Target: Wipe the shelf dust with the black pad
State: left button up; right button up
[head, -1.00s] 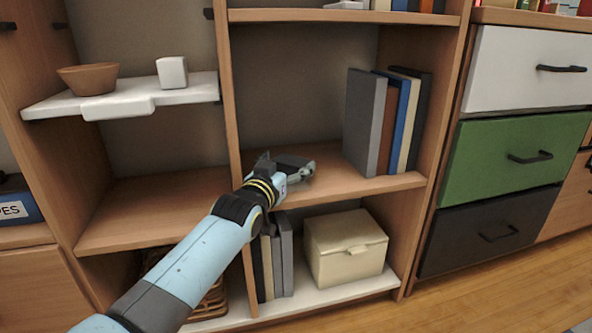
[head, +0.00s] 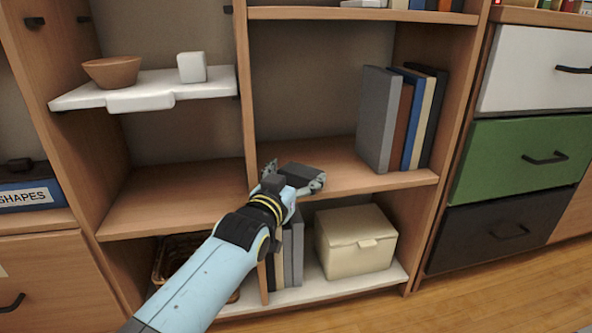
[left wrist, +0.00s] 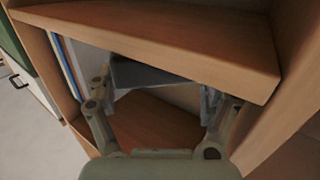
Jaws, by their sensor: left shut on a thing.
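My left gripper (head: 296,182) is shut on the black pad (head: 303,176), a dark flat block. It is at the front left part of the middle wooden shelf (head: 345,176), just right of the upright divider. In the left wrist view the pad (left wrist: 145,73) shows as a dark slab between the two fingers. I cannot tell whether the pad touches the shelf board. No dust can be made out on the board; the arm and gripper hide part of it. My right gripper is not in view.
Several upright books (head: 375,120) stand at the right end of this shelf. The divider (head: 246,110) is close on the left. Below are a cream box (head: 355,242) and more books (head: 293,250). A bowl (head: 112,71) and white cup (head: 192,67) sit on the white shelf at left.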

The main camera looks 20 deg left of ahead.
pick_arm(q)
jog(key=shift+s+d, duration=0.45)
jog(key=shift+s, duration=0.3)
jog(key=shift+s+a+f, duration=0.1)
jog(key=shift+s+a, duration=0.2)
jog(key=shift+a, duration=0.2)
jog(key=shift+w, duration=0.1)
